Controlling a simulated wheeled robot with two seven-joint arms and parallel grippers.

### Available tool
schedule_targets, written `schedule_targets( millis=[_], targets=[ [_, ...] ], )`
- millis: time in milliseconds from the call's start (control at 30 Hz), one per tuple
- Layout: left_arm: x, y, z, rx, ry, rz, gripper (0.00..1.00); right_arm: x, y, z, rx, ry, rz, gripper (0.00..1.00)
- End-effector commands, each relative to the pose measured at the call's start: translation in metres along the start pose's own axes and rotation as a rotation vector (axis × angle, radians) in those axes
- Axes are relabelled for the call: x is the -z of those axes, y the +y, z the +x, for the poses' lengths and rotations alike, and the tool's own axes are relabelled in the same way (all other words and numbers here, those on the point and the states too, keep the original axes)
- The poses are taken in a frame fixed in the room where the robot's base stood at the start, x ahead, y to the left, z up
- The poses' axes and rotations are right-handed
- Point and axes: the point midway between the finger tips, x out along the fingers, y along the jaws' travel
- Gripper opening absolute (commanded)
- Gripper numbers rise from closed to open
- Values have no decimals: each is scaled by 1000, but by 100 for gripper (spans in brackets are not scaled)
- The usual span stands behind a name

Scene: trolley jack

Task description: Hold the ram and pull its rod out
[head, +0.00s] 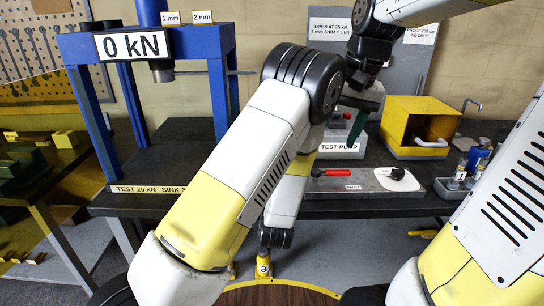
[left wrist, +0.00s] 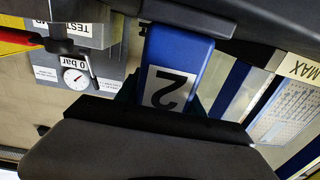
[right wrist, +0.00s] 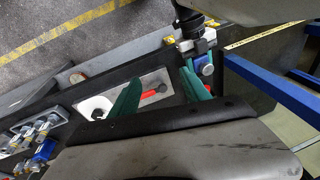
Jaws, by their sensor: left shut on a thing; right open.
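The blue ram (left wrist: 180,50), with a white label "2", fills the middle of the left wrist view. My left gripper (left wrist: 165,104) is shut on it, with dark green pads beside its body. The ram's blue end also shows in the right wrist view (right wrist: 206,66). My right gripper (right wrist: 160,78) is open and empty, its green fingers apart. The ram lies just right of its right-hand finger. In the head view my right gripper (head: 351,136) hangs above the bench, before the test pump. There my left arm hides the ram and left gripper. I cannot make out the rod.
The test pump (head: 340,150) and a yellow box (head: 418,125) stand behind. A blue press (head: 221,75) is left.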

Motion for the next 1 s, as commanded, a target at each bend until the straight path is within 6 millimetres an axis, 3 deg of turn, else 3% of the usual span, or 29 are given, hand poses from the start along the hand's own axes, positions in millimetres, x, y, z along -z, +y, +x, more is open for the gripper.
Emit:
schedule_targets(
  millis=[33, 200, 400, 500, 767, 1000],
  targets=[
    [0, 0, 0, 0, 0, 0, 0, 15, -12, 5, -15, -30, -10, 55],
    [0, 0, 0, 0, 0, 0, 0, 55, -57, 20, -69, -103, -54, 55],
    [0, 0, 0, 0, 0, 0, 0, 84, -115, 40, -123, -153, -112, 55],
    [0, 0, 0, 0, 0, 0, 0, 90, -134, 48, -139, -166, -128, 55],
    [0, 0, 0, 0, 0, 0, 0, 92, -148, 63, -155, -177, -140, 55],
    [0, 0, 0, 0, 0, 0, 0, 84, -140, 106, -156, -179, -140, 55]
  ],
)
